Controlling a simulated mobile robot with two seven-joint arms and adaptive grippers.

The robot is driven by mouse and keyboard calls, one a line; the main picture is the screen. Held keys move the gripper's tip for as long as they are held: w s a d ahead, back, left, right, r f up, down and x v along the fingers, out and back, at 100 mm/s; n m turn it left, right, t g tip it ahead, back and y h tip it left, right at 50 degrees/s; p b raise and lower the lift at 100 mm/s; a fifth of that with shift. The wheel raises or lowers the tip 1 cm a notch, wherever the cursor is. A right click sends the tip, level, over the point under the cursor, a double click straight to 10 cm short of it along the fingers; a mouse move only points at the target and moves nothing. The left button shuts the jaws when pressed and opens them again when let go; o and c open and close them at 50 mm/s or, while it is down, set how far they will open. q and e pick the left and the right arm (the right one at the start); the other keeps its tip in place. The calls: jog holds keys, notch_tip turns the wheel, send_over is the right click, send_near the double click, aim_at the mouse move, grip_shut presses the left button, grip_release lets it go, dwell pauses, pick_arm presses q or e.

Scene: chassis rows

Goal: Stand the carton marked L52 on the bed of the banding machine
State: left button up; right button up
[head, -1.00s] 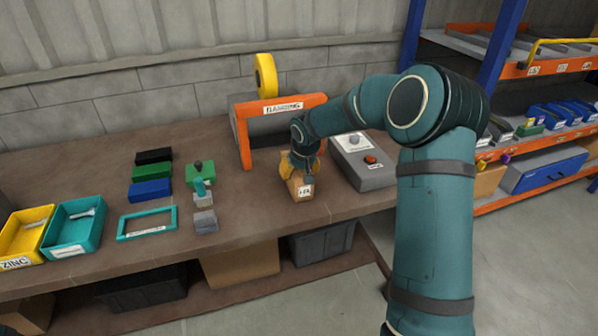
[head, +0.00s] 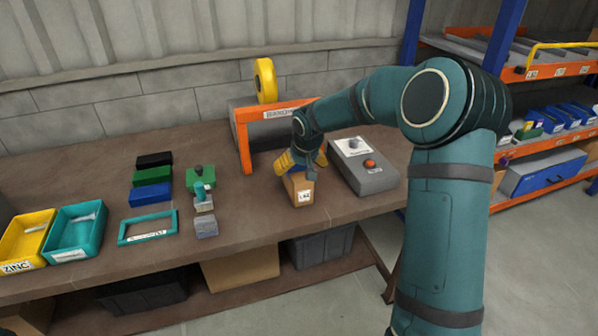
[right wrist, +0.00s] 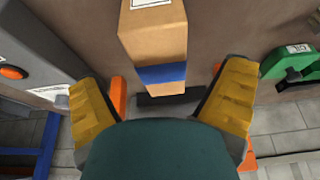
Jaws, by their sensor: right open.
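The brown carton (head: 299,189) stands upright on the bench in front of the banding machine. Its small white label is blurred, apparently L52. It also shows in the right wrist view (right wrist: 153,38), with a blue band around it. The banding machine (head: 243,142) has an orange frame, a BANDING sign and a yellow reel. Its bed is not clear to see. My right gripper (head: 302,165) is open at the carton's top, its yellow fingers spread to either side. In the right wrist view, gaps show between the fingers (right wrist: 162,85) and the carton. My left gripper is out of view.
A grey control box (head: 372,180) with an orange button stands close right of the carton. Left are a green-based fixture (head: 201,178), a teal frame (head: 148,227), coloured blocks (head: 151,194), and teal (head: 76,231) and yellow (head: 26,238) bins. Bare bench lies between fixture and carton.

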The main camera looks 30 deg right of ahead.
jog(key=p+v, duration=0.1)
jog(key=v, duration=0.6)
jog(key=shift+s+r, duration=0.2)
jog(key=shift+r, duration=0.15)
